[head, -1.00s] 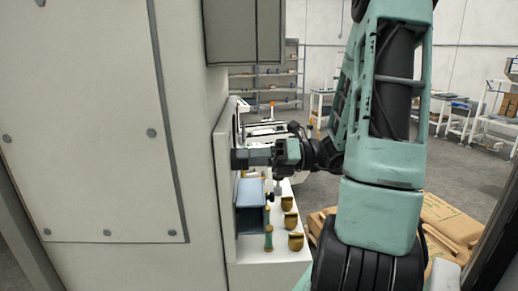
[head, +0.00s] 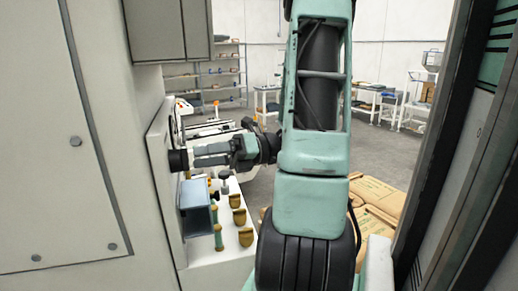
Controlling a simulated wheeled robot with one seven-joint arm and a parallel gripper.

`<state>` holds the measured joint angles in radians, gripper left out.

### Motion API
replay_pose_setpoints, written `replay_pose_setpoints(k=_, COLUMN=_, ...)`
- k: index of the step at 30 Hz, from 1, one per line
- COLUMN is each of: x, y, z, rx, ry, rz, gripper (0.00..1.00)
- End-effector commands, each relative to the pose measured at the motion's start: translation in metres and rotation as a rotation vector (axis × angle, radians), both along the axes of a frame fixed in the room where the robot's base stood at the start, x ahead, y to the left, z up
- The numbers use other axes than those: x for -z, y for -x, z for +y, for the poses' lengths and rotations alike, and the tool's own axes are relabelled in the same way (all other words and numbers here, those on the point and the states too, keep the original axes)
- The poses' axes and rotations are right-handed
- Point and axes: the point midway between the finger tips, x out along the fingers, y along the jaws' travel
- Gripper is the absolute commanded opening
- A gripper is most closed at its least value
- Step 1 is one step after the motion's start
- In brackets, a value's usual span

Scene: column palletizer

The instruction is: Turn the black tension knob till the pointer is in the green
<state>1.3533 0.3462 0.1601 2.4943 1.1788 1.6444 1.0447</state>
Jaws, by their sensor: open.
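The black tension knob (head: 178,160) sticks out from the side panel of the pale machine, seen nearly edge-on. My gripper (head: 196,155) points left at the knob. Its two grey fingers are open, one above the other in the picture, with their tips close to the knob's outer end. I cannot tell whether they touch it or reach around it. The panel's face is turned away, so the pointer and the green zone cannot be seen.
A grey cabinet (head: 168,30) hangs above. Stacked cartons (head: 378,200) lie at right behind my arm. A dark frame post (head: 428,150) stands at far right.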

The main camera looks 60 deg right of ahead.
Motion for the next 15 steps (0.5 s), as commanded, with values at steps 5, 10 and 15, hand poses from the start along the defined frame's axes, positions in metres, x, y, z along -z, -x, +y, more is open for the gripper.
replay_pose_setpoints(k=5, x=0.002, y=0.032, z=-0.03, rx=0.004, ry=0.002, rz=0.0, gripper=0.67)
replay_pose_setpoints(k=10, x=0.003, y=0.062, z=-0.056, rx=0.001, ry=0.0, rz=0.001, gripper=0.67)
replay_pose_setpoints(k=15, x=0.002, y=0.084, z=-0.076, rx=-0.001, ry=-0.001, rz=0.001, gripper=0.67)
